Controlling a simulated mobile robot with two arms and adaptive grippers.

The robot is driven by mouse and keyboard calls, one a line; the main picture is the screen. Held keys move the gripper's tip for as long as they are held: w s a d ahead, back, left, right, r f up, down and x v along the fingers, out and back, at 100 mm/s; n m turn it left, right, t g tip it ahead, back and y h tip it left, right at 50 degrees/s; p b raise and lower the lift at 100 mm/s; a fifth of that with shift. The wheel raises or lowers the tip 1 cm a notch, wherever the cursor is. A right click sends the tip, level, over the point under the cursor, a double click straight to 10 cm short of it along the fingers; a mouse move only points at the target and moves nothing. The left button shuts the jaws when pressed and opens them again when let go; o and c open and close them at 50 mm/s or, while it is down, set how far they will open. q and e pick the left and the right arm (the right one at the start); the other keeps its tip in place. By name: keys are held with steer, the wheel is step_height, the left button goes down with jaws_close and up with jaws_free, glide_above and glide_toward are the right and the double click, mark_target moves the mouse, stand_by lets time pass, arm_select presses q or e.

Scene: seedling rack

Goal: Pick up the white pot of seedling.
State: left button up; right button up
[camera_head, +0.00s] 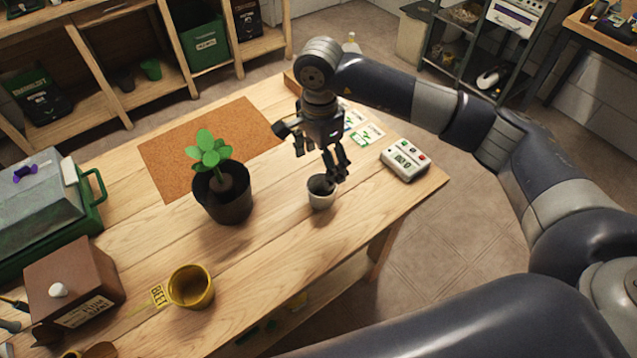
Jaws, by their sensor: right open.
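Whether a finger touches the rim is hard to tell. My left gripper is out of view.
A black pot (224,205) with a leafy plant stands left of the white pot. A yellow pot (190,287) is nearer. A white keypad device (405,161) and cards (366,134) lie to the right. A brown mat (165,165) lies behind.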

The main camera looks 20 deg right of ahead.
mark_target(322, 189)
steer(key=f, duration=0.3)
steer(key=shift+s+a+f+p, duration=0.1)
steer(key=shift+s+p, duration=0.2)
steer(key=shift+s, duration=0.1)
steer(key=shift+w+f, duration=0.1)
steer(key=shift+f, duration=0.2)
steer(key=shift+f+p, duration=0.4)
steer(key=f, duration=0.1)
steer(key=f+p, duration=0.1)
steer(key=f, duration=0.1)
steer(key=shift+s+d+f, duration=0.2)
steer(key=shift+f, duration=0.35)
steer(key=shift+w+f, duration=0.1)
steer(key=shift+w, duration=0.05)
steer(key=shift+c, duration=0.8)
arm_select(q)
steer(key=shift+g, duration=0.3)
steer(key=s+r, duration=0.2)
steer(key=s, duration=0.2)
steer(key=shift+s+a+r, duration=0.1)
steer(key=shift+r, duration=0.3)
arm_select(e)
steer(key=c, duration=0.9)
